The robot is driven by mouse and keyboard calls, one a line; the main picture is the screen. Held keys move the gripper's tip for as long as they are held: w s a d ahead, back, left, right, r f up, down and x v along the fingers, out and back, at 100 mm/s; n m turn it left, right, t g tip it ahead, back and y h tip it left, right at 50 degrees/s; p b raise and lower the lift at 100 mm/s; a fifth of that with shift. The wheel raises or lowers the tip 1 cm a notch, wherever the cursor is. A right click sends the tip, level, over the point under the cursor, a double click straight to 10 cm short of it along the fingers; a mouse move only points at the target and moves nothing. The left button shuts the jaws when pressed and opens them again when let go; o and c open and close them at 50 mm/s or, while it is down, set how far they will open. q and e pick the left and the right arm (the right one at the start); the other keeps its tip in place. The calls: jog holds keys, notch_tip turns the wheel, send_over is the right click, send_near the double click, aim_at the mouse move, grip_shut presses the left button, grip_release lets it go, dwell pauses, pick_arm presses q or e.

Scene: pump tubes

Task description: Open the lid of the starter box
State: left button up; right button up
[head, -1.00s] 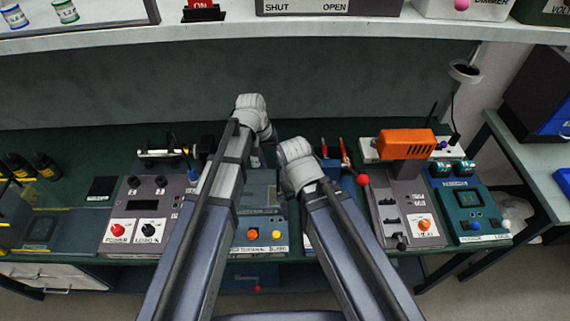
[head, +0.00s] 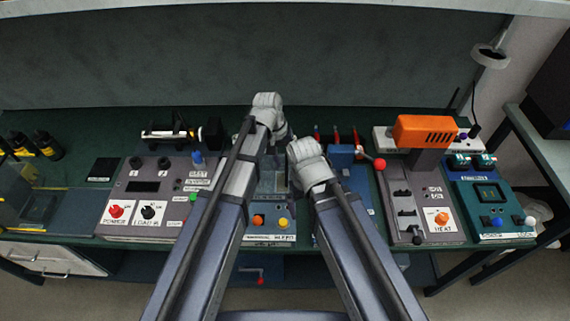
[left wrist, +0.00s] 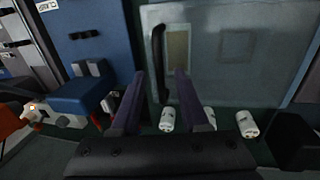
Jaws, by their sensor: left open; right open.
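A grey box with a flat, glassy-looking lid fills the upper middle of the left wrist view; I take it for the starter box (left wrist: 235,65). A black bar handle (left wrist: 158,58) runs along the lid beside a tan patch. The lid looks shut. My left gripper (left wrist: 160,73) is open, its fingertips on either side of the handle in the picture; contact cannot be told. In the head view my left gripper (head: 276,128) is over the middle of the bench, its fingers mostly hidden. My right gripper (head: 308,165) is just below and right, its fingers hidden by its own wrist.
Several white cylinders (left wrist: 247,123) are beside the box. A blue clamp (left wrist: 80,95) with a red knob (head: 379,164) stands close by. A grey control unit (head: 145,190) is left; an orange-topped heater (head: 425,130) and teal unit (head: 490,205) are right.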

pick_arm(q)
jog(key=shift+c, duration=0.3)
grip_shut()
dwell(1.1)
